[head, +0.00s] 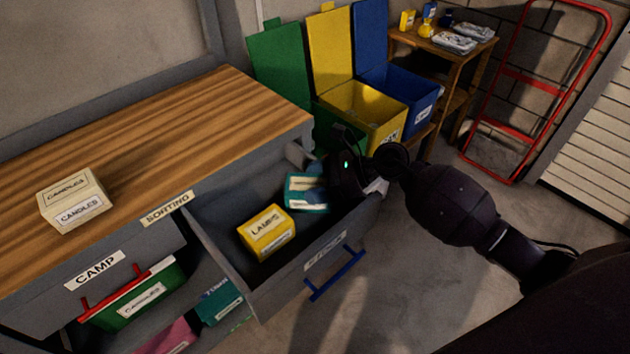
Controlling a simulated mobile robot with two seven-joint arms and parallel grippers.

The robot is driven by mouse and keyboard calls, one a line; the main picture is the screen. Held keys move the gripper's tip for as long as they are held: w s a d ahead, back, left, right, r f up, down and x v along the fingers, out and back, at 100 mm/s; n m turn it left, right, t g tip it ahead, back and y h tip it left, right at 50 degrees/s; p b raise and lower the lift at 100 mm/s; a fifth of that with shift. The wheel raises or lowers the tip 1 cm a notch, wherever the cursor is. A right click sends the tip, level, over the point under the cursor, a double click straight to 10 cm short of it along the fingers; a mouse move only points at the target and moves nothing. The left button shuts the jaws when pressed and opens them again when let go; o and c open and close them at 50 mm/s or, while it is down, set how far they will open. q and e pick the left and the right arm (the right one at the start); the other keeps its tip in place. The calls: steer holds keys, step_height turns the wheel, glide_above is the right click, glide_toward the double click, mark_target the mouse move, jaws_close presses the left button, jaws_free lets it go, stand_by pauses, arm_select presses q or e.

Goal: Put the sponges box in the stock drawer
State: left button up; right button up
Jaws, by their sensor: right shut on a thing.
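The open grey drawer (249,290) has a blue handle (335,275) and a front label that is dim but looks like STOCK. A teal box with a pale label (303,193) is in the drawer's back right part; its lettering is too small to read, so I cannot confirm it is the sponges box. My right gripper (325,180) reaches over the drawer's right side and is shut on the teal box, hiding part of it. Whether the box rests on the drawer floor is unclear. My left gripper is not in view.
A yellow LAMPS box (266,232) sits in the drawer. A CANDLES box (73,199) stands on the wooden worktop (170,135). Below are a green bin (135,300) and a teal box (216,303). Lidded bins (375,110), a shelf and a red hand truck (530,85) stand behind.

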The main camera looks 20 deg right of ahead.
steer(key=shift+f, duration=0.4)
steer(key=shift+f, duration=0.1)
